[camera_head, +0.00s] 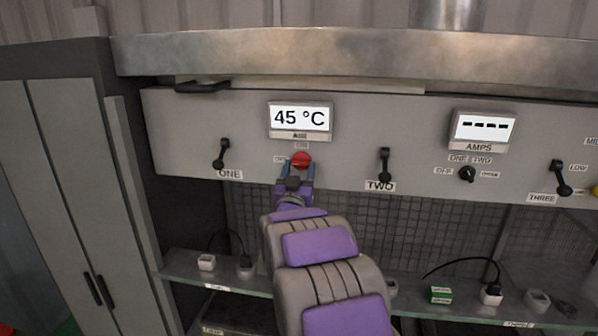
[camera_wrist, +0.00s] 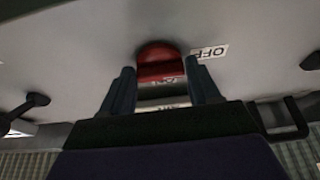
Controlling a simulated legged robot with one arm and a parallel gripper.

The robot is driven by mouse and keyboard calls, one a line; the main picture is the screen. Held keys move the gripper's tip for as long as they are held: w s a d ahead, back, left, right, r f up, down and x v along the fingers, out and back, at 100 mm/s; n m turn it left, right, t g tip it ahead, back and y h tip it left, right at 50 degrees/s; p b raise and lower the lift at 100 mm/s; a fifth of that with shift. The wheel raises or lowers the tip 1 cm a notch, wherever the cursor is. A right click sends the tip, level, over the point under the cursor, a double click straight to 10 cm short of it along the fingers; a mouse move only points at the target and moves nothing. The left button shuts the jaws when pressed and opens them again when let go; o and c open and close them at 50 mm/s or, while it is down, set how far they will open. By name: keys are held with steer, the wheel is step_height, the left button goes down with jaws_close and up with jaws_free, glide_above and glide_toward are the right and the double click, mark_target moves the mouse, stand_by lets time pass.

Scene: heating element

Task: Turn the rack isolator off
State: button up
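A round red knob (camera_head: 301,159) sits on the grey panel (camera_head: 240,110), below the display reading 45 °C. Small labels surround it; in the wrist view, one beside the red knob (camera_wrist: 157,60) reads OFF (camera_wrist: 209,53). I take this knob to be the rack isolator, though its name cannot be read. My gripper (camera_head: 297,171) reaches up to it from below. In the wrist view my gripper (camera_wrist: 160,72) has its two fingers apart, one on each side of the knob, with small gaps showing. The fingers hide the knob's lower surroundings in the head view.
Black levers marked ONE (camera_head: 222,154), TWO (camera_head: 384,164) and THREE (camera_head: 562,178) stand on the panel. A small black selector (camera_head: 466,174) is below the AMPS display (camera_head: 484,127). A shelf (camera_head: 225,276) with plugs and sockets runs below. A tall cabinet (camera_head: 75,170) stands left.

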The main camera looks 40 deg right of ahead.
steer(key=o, duration=0.4)
steer(key=b+v, duration=1)
steer(key=v, duration=0.7)
steer(key=shift+a+f+b, duration=0.1)
steer(key=shift+f+b, duration=0.1)
steer(key=shift+b, duration=0.15)
